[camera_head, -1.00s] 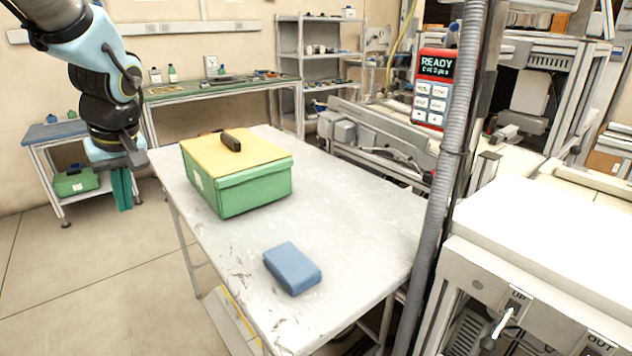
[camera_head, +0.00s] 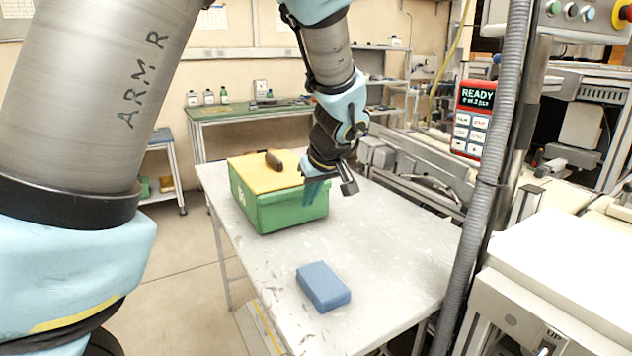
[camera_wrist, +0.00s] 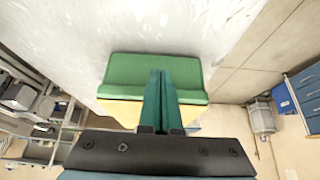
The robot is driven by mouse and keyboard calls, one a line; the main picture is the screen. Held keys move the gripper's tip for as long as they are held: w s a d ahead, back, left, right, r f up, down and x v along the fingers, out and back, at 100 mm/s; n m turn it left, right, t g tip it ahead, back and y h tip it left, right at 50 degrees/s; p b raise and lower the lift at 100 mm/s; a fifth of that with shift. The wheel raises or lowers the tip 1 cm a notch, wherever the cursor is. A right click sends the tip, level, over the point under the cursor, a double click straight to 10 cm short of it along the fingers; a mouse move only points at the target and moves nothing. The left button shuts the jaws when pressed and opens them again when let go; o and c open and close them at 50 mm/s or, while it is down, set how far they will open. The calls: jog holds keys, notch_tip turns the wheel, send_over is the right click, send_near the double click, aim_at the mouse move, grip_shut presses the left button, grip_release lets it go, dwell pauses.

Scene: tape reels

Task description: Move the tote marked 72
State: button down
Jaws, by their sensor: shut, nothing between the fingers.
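A green tote (camera_head: 290,212) with a yellow lid (camera_head: 252,172) and a dark handle stands on the grey table. No number on it is readable from here. My gripper (camera_head: 315,190) points down at the tote's right side, its teal fingers overlapping the green wall in the head view. I cannot tell whether they touch it. In the wrist view the fingers (camera_wrist: 162,75) are together with nothing between them, in front of the green tote (camera_wrist: 130,72). They hide its middle, and the gripper body covers much of the lid.
A blue block (camera_head: 323,287) lies on the table (camera_head: 385,255) nearer the front. A grey hose (camera_head: 490,190) and a post with a READY panel (camera_head: 474,118) stand along the table's right side. A green-topped bench (camera_head: 250,108) is behind. The table's front right is clear.

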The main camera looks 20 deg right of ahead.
aim_at(270, 211)
jog(key=w+f+p, duration=0.2)
jog(key=w, duration=0.3)
jog(key=shift+w+a+f, duration=0.25)
